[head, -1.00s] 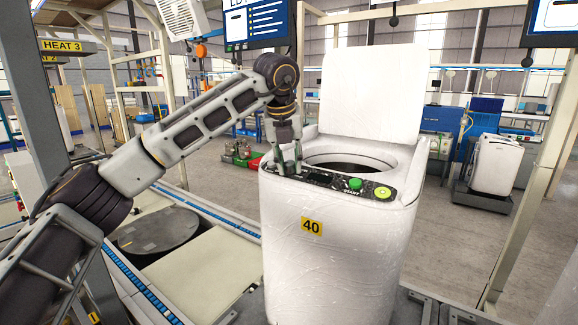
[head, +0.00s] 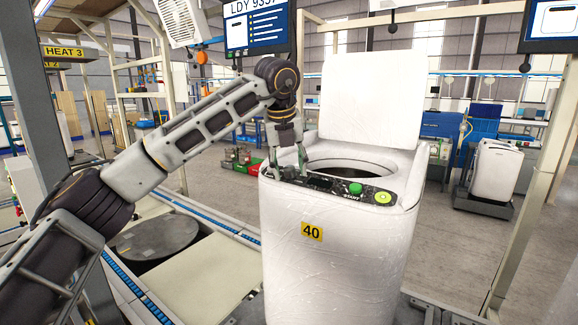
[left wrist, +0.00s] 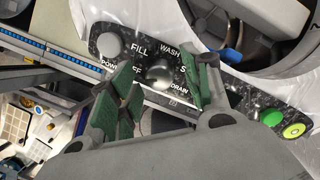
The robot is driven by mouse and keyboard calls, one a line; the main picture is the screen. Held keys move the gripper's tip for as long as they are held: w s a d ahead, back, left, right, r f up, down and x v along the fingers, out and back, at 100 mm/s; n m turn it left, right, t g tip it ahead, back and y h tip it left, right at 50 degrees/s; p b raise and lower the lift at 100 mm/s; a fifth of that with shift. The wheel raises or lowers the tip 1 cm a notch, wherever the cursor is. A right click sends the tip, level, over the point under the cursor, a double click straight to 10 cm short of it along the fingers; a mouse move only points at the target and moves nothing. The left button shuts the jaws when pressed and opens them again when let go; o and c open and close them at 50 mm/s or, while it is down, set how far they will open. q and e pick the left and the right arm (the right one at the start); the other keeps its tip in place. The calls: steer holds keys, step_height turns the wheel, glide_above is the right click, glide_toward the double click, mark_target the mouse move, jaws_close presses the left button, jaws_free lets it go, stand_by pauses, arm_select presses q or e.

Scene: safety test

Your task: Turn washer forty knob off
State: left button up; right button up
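The white washer (head: 335,260) with the yellow label 40 stands upright in the head view, its lid raised. Its dark control panel (head: 330,184) runs along the front top edge. In the left wrist view the dark round knob (left wrist: 160,72) sits among the words FILL, WASH and DRAIN; a partly hidden word ends in FF. My left gripper (head: 289,172) is over the left end of the panel. In the left wrist view its green-padded fingers (left wrist: 160,82) are spread on either side of the knob, and contact cannot be told. My right gripper is not in view.
A grey round button (left wrist: 110,45) lies left of the knob by POWER. A green button (left wrist: 272,118) and a yellow-green one (left wrist: 294,131) are at the panel's right end. The open tub (head: 355,165) is behind the panel. A conveyor (head: 200,260) runs left of the washer.

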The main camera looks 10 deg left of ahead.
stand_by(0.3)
arm_select(q)
steer(key=v, duration=1.2)
steer(key=shift+f, duration=0.1)
stand_by(0.4)
